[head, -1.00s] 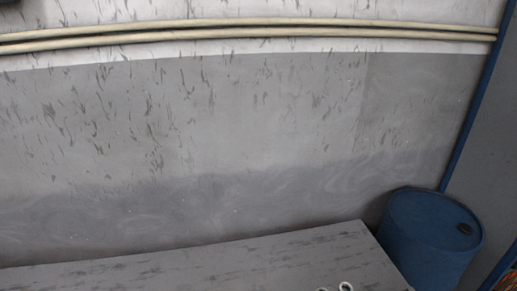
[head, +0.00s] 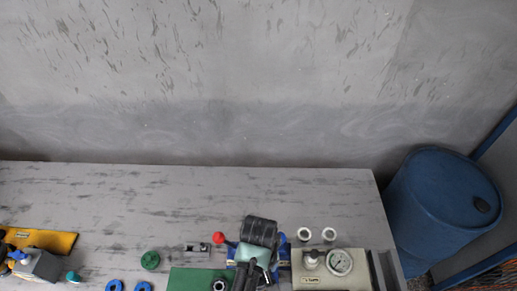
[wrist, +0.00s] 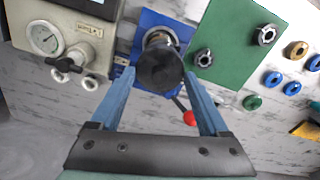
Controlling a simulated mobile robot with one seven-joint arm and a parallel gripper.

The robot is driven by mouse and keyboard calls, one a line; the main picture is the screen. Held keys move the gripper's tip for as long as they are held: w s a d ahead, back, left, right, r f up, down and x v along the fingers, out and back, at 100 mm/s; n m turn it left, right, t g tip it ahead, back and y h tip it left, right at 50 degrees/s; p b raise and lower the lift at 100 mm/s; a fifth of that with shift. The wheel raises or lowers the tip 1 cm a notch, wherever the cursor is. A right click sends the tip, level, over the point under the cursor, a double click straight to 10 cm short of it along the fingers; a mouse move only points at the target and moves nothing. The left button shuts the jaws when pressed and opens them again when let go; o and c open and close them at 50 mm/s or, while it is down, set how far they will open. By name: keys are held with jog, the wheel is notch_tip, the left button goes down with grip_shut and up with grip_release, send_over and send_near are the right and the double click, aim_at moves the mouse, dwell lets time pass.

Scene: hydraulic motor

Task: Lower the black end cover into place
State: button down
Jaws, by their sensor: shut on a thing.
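The black end cover (wrist: 160,70) is a dark round disc between my gripper's fingertips (wrist: 160,78) in the wrist view. My gripper's two blue fingers are shut on it from either side. It is over a blue fixture (wrist: 147,20) with a red-knobbed lever (wrist: 189,118). A metallic round part (wrist: 158,38) shows just behind the cover's edge. I cannot tell whether the cover touches what is below. In the head view my arm hides the cover and most of the blue fixture (head: 284,243); the red knob (head: 218,238) shows at its left.
A gauge unit (head: 340,262) stands close on the right, with two white-rimmed round parts (head: 304,234) behind it. A green board (head: 188,279) lies left, with blue rings (head: 114,286) beyond. A yellow piece (head: 60,241) is far left. The table's back strip (head: 130,190) is clear.

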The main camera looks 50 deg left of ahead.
jog(key=shift+w+f, duration=0.1)
jog(key=shift+f, duration=0.1)
jog(key=shift+s+a+f+b, duration=0.1)
jog(key=shift+f+b, duration=0.3)
jog(key=shift+b, duration=0.2)
jog(key=shift+s+a+f+b, duration=0.1)
jog(key=shift+f+b, duration=0.3)
jog(key=shift+b, duration=0.2)
jog(key=shift+d+f+b, duration=0.1)
jog(key=shift+f+b, duration=0.6)
jog(key=shift+b, duration=0.15)
jog(key=shift+p, duration=0.3)
jog(key=shift+w+f, duration=0.1)
jog(key=shift+f, duration=0.5)
dwell(0.5)
dwell(0.6)
jog(key=shift+f, duration=0.4)
dwell(0.6)
grip_release()
